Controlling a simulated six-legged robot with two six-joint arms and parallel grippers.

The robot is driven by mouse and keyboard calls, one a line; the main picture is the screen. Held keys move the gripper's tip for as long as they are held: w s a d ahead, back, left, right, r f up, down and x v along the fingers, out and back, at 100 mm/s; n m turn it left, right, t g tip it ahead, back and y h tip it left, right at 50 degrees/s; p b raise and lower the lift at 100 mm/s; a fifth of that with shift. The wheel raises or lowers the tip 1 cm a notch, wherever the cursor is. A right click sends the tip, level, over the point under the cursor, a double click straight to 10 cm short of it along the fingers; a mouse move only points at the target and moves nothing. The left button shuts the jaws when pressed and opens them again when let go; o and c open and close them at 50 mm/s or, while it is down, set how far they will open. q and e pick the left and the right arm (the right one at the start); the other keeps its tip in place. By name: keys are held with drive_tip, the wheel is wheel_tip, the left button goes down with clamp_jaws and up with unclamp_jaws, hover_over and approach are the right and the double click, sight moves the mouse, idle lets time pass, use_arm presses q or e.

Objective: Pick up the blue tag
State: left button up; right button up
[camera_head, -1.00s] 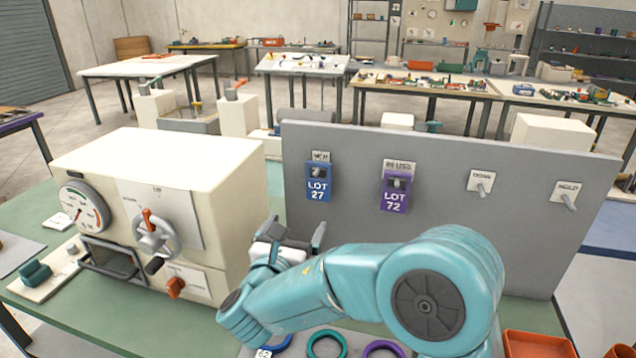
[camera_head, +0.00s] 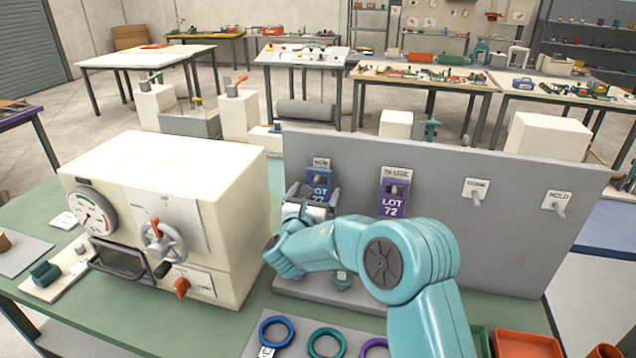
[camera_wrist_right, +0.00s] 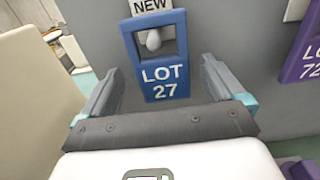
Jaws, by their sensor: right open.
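The blue tag (camera_head: 319,180), marked LOT 27, hangs on a peg under the NEW label on the grey board. It also shows in the right wrist view (camera_wrist_right: 160,72), upright. My right gripper (camera_head: 313,192) is open and empty in front of the tag, with its lower part covering some of the tag in the head view. In the right wrist view the two fingers (camera_wrist_right: 158,80) stand apart to the left and right of the tag's lower part, and I see no contact. My left gripper is not in view.
A purple tag (camera_head: 393,196), marked LOT 72, hangs to the right on the grey board (camera_head: 440,225). Two empty pegs are further right. A cream machine (camera_head: 200,175) with a handwheel stands close on the left. Coloured rings (camera_head: 276,331) lie in front, near an orange tray (camera_head: 525,344).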

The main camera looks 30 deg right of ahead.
drive_tip(key=shift+w+d, duration=0.2)
drive_tip(key=shift+d, duration=0.3)
drive_tip(key=shift+s, duration=0.1)
drive_tip(key=shift+c, duration=0.4)
drive_tip(key=shift+w+a, duration=0.1)
drive_tip(key=shift+w, duration=0.1)
drive_tip(key=c, duration=1)
drive_tip(key=shift+s, duration=0.15)
drive_tip(key=shift+c, duration=0.3)
drive_tip(key=shift+r, duration=0.1)
